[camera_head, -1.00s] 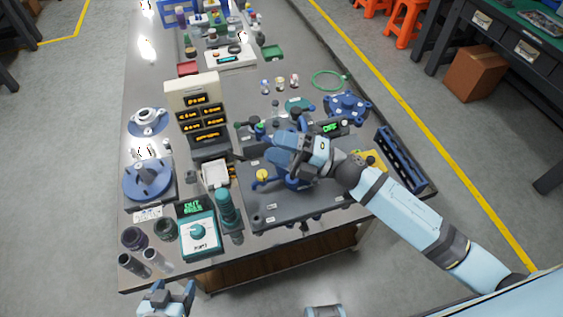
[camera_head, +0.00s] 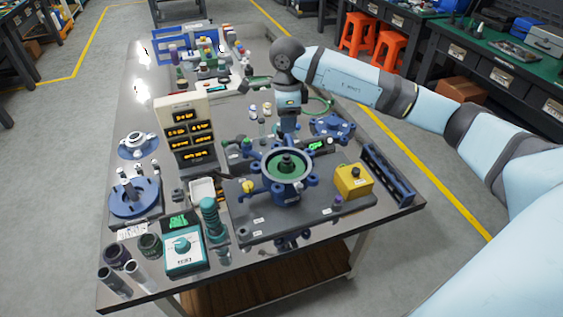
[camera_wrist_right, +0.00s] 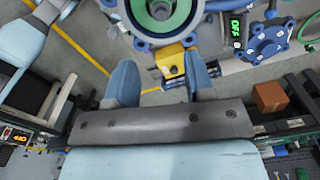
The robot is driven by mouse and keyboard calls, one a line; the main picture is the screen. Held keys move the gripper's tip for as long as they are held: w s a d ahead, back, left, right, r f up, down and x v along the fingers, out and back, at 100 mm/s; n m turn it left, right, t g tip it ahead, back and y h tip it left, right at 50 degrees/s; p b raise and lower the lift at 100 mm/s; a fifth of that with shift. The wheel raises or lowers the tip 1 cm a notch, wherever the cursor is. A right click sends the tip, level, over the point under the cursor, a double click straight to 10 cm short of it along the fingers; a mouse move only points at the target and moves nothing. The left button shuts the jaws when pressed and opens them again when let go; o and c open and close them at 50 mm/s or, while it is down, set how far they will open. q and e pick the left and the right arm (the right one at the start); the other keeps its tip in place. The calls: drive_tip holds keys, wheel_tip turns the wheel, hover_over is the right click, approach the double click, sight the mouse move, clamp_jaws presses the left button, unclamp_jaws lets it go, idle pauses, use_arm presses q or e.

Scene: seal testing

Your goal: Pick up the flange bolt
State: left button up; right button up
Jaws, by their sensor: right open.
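I cannot single out the flange bolt; small upright dark parts stand on the grey base plate (camera_head: 245,232) in the head view. A blue round flange fixture (camera_head: 262,172) with a green inside stands on that plate. My right gripper (camera_head: 288,125) is above and behind the fixture, its fingertips not clear in the head view. In the right wrist view my right gripper (camera_wrist_right: 160,62) is open, with nothing visibly held. The fixture (camera_wrist_right: 160,10) lies beyond its fingers, and a yellow box (camera_wrist_right: 170,55) shows between them. My left gripper is not in view.
The yellow box (camera_head: 354,181) sits on the plate's right side. A dark slotted rail (camera_head: 388,175) lines the right edge. A display stand (camera_head: 185,130), a blue disc (camera_head: 134,198), a teal control box (camera_head: 185,250) and a teal cylinder (camera_head: 212,215) crowd the left.

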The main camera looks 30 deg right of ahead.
sight(287, 155)
wheel_tip(287, 155, down, 12)
drive_tip(key=shift+w+d+r+p, duration=0.1)
drive_tip(key=shift+r+p, duration=0.1)
drive_tip(key=shift+p, duration=0.4)
clamp_jaws()
